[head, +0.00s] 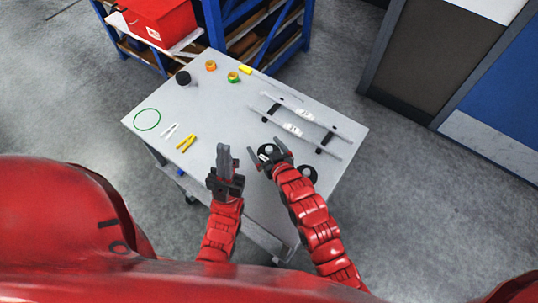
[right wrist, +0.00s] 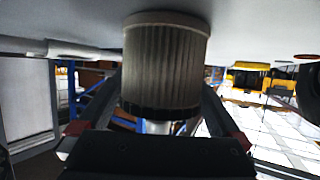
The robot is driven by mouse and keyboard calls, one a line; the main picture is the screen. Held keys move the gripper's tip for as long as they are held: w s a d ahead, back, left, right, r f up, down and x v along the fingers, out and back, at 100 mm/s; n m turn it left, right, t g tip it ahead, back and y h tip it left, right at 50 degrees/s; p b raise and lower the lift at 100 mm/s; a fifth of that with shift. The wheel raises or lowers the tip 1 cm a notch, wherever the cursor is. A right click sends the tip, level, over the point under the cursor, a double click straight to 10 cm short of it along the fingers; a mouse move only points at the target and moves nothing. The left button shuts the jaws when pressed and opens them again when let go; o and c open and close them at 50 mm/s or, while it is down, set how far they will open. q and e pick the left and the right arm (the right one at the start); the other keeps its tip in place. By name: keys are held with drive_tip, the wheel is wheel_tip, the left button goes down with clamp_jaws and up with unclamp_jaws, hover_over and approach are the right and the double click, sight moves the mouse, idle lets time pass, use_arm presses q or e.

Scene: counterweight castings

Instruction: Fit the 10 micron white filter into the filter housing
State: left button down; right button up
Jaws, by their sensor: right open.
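A pleated cylindrical filter (right wrist: 165,65) with a dark end band fills the middle of the right wrist view, where the tabletop shows along the top edge. Its pleats look grey in shadow, and no micron marking is readable. My right gripper (head: 269,157) is open, with one finger on either side of the filter; I cannot tell if they touch it. In the head view a black round end with a white centre (head: 266,151) shows between the fingers. A second black round part (head: 307,174) stands beside my right wrist. My left gripper (head: 224,160) is over the table; its jaw gap is unclear. I cannot identify the housing with certainty.
The grey table (head: 205,125) carries a black cylinder (head: 183,77), orange (head: 210,66) and green-yellow (head: 233,77) rings, a green loop (head: 147,120), yellow tools (head: 187,143) and long rails (head: 318,125).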

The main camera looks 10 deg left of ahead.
drive_tip(key=c, duration=1.2)
drive_tip(key=shift+c, duration=0.2)
